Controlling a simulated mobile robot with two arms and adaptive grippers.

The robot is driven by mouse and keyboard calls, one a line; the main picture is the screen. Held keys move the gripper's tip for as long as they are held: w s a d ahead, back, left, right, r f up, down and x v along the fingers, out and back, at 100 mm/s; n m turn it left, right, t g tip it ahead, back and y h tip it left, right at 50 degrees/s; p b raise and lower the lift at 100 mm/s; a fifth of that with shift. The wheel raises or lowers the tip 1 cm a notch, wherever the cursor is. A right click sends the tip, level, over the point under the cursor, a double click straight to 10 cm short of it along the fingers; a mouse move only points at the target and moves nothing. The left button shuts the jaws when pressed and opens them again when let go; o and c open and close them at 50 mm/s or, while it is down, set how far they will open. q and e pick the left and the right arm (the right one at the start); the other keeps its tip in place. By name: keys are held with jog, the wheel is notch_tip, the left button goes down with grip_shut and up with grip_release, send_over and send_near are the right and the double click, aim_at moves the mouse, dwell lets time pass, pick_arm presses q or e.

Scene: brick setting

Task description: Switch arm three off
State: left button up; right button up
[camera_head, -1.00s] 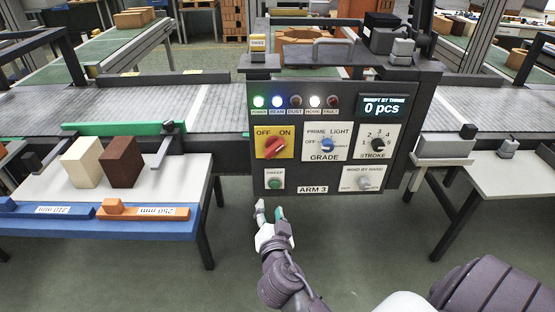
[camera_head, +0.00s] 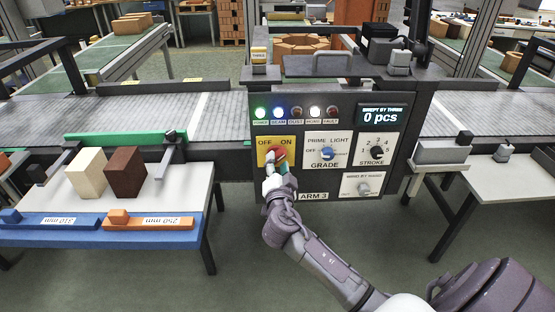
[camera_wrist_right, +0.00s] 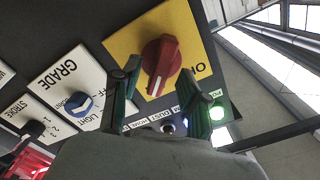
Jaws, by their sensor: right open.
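The control panel marked ARM 3 (camera_head: 314,196) hangs in front of the conveyor. Its red OFF/ON knob (camera_head: 281,155) sits on a yellow plate (camera_head: 263,152) at the panel's upper left, partly hidden by my right gripper (camera_head: 275,172). In the right wrist view the red knob (camera_wrist_right: 161,60) shows just ahead of my open right fingers (camera_wrist_right: 163,82), one to each side; contact cannot be told. The green lamp (camera_head: 261,113) is lit. My left gripper is out of view.
The blue GRADE knob (camera_head: 327,153) and black STROKE knob (camera_head: 376,151) sit right of the yellow plate. A display (camera_head: 381,116) reads 0 pcs. A table at left holds a cream block (camera_head: 87,172) and a brown block (camera_head: 125,172). The floor below is clear.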

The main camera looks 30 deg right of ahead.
jog(key=shift+w+d, duration=0.2)
jog(key=shift+w, duration=0.2)
jog(key=shift+c, duration=0.2)
grip_shut()
jog(key=shift+f, duration=0.1)
